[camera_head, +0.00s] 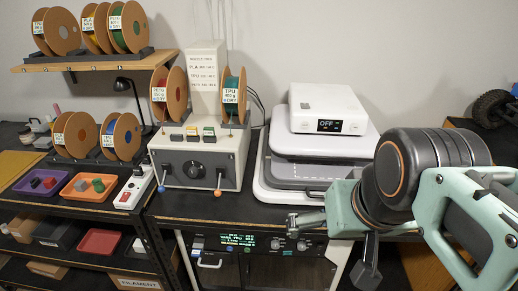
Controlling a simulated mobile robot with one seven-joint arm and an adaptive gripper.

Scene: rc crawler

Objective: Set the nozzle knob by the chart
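The chart (205,72) is a white upright panel with printed lines for PLA, PETG and TPU, too small to read fully. It stands behind a white console (222,158). My gripper (303,221) is at the right of the console, apart from the knob, pointing left over the bench's front edge. Its fingers are seen edge-on, so their opening is unclear. Nothing shows held in it.
Filament spools (168,93) stand left and right of the chart, with more on a wall shelf (100,60). A white box reading OFF (328,108) sits on a stacked machine behind my gripper. A power strip (133,190) lies left of the console. An oven-like unit is below.

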